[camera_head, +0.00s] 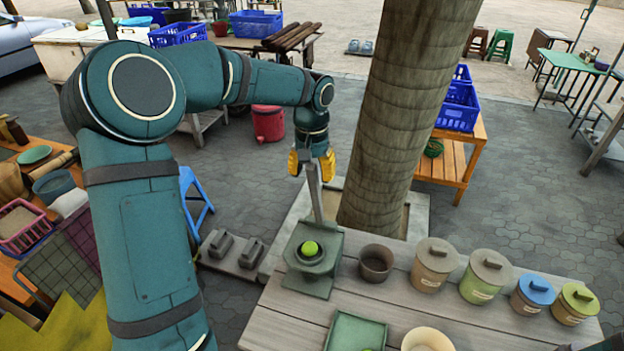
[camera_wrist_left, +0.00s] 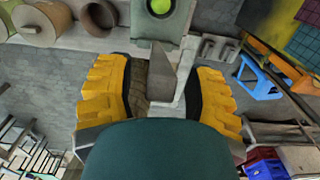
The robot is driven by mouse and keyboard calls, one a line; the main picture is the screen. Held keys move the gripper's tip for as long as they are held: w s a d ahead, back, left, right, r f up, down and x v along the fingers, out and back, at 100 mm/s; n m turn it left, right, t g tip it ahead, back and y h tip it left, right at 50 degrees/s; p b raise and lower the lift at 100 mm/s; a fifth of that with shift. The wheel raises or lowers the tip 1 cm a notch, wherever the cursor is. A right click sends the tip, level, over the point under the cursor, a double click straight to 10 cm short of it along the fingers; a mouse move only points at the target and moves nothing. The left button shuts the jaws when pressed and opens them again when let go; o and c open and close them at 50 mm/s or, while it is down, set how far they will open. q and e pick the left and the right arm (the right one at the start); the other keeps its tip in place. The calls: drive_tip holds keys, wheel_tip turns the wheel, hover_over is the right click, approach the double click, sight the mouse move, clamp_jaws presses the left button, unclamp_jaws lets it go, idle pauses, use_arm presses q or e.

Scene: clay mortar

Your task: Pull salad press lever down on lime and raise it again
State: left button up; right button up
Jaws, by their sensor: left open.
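The grey-green salad press (camera_head: 310,268) stands on the wooden table, with a bright green lime (camera_head: 310,248) on its top. Its grey lever (camera_head: 315,195) rises upright from the back of the press. My left gripper (camera_head: 312,166) is at the lever's upper end, its yellow fingers open on either side. In the left wrist view the lever (camera_wrist_left: 163,75) stands between the open fingers of my left gripper (camera_wrist_left: 160,85), with gaps visible at both sides. The lime (camera_wrist_left: 160,6) shows at the top edge there. My right gripper is not in view.
A brown cup (camera_head: 376,263) and several lidded jars (camera_head: 434,265) stand right of the press. A green tray (camera_head: 355,333) lies in front of it. A thick tree trunk (camera_head: 405,110) rises close behind the table, right of my left gripper.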

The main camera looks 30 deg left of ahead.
use_arm(q)
drive_tip(key=shift+w+f, duration=0.1)
drive_tip(key=shift+f, duration=1.05)
clamp_jaws()
